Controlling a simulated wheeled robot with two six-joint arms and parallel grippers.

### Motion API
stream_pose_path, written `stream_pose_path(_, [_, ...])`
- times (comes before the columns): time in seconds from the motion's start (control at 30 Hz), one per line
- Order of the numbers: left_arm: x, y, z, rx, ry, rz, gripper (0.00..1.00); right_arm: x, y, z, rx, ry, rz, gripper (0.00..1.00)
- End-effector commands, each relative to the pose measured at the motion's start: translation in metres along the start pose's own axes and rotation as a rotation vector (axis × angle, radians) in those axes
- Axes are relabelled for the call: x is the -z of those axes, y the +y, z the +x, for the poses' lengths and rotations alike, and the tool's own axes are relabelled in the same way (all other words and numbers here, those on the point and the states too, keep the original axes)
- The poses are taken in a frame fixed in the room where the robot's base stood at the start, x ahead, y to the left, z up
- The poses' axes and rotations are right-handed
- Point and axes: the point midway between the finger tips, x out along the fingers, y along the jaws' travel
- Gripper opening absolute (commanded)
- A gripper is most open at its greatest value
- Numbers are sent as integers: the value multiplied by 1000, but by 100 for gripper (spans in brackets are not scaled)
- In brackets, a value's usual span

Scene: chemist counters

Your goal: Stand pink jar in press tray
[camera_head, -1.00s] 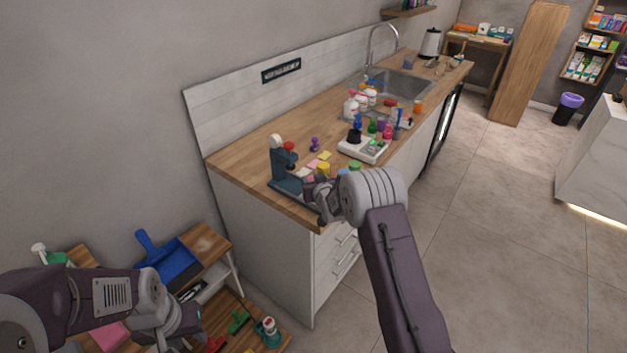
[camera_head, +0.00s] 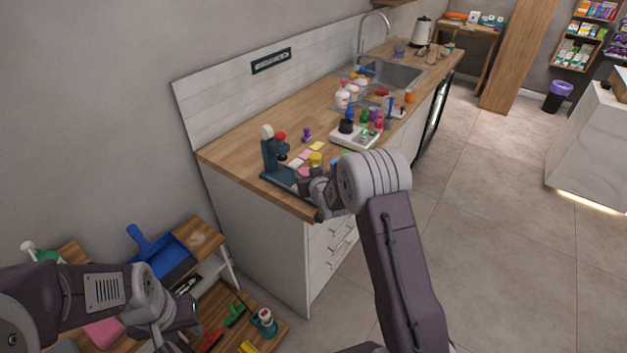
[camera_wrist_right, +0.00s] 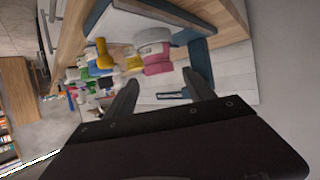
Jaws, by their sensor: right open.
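The pink jar (camera_wrist_right: 157,63) with a pale grey lid shows in the right wrist view, just beyond and between the fingertips. In the head view a pink piece of it (camera_head: 305,173) shows beside my right gripper, which hides much of that spot. My right gripper (camera_wrist_right: 160,90) is open and empty; in the head view (camera_head: 322,203) it is at the counter's near left corner. The dark blue press (camera_head: 275,155) stands there, with a low base. Its blue parts (camera_wrist_right: 202,60) also show in the wrist view. My left gripper (camera_head: 178,325) hangs at lower left, its fingers unclear.
A yellow jar (camera_head: 315,159) stands behind the right gripper. Coloured notes, a purple stamp-like piece (camera_head: 307,134) and a white device (camera_head: 355,136) lie farther along the counter, with several bottles and the sink (camera_head: 390,73) beyond. A low wooden bench (camera_head: 205,240) is at lower left.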

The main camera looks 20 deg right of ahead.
Motion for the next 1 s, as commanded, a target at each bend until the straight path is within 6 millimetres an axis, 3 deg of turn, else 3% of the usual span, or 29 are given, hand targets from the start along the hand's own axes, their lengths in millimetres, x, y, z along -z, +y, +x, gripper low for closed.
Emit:
stream_pose_path(0.2, [-1,0,8,0,0,0,36,-1,0,-52,0,2,0,62])
stream_pose_path(0.3, [-1,0,9,0,0,0,36,0,0,-68,0,2,0,62])
stream_pose_path(0.73, [-1,0,9,0,0,0,36,-7,-1,-84,0,-38,1,62])
stream_pose_path(0.87, [-1,0,9,0,0,0,36,-58,-6,-130,4,-320,10,62])
stream_pose_path(1.0, [-1,0,9,0,0,0,36,-129,-13,-222,8,-715,21,62])
